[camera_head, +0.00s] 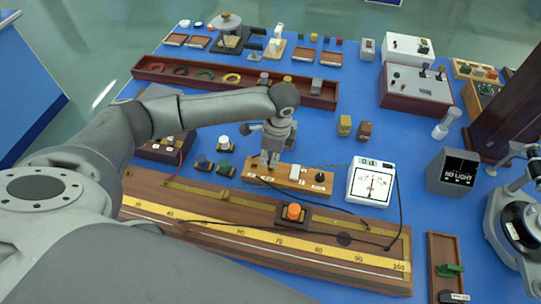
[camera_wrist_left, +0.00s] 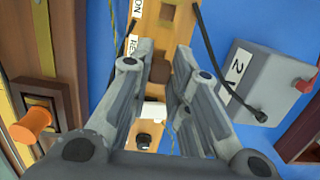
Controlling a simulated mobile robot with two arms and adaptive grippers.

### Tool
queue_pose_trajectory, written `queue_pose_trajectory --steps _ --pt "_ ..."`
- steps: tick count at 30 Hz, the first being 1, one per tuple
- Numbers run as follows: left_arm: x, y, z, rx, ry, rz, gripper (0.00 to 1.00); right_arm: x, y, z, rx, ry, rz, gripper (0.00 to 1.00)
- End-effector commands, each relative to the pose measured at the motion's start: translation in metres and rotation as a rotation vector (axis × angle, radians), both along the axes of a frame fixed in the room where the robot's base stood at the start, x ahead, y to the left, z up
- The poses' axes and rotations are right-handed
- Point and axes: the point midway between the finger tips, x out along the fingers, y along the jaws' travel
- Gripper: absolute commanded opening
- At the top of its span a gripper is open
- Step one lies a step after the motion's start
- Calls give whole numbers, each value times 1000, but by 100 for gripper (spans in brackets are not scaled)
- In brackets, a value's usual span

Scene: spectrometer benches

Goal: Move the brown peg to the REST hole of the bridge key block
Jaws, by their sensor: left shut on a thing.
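The bridge key block (camera_head: 308,187) is a tan wooden strip behind the long metre-scale board. In the left wrist view the block (camera_wrist_left: 151,14) has an ON label and a partly hidden label starting "RE", beside a dark square recess (camera_wrist_left: 167,13). My left gripper (camera_head: 268,163) points down over the block's left part. In the left wrist view its fingers (camera_wrist_left: 163,75) are shut on the brown peg (camera_wrist_left: 160,70). Whether the peg's lower end is in a hole or just above the block, I cannot tell. The right gripper is not in view.
The metre-scale board (camera_head: 380,275) with an orange knob (camera_head: 293,211) lies in front of the block. A white dial meter (camera_head: 372,182) stands to the right. Dark cables cross nearby. A grey box marked 2 (camera_wrist_left: 245,80) is close by in the wrist view.

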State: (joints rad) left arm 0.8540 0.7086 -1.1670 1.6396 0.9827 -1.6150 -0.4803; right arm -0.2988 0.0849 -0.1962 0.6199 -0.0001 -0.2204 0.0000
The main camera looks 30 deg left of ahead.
Motion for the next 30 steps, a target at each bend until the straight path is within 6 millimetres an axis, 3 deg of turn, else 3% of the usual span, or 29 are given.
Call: queue_pose_trajectory --steps 7,18,29,30 --pt "0 0 -15 0 0 0 1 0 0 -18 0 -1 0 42" --pt "0 0 -32 0 2 1 1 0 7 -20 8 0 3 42" --pt "0 0 -34 0 1 1 1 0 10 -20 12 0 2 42" --pt "0 0 -34 0 1 1 22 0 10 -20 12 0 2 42"
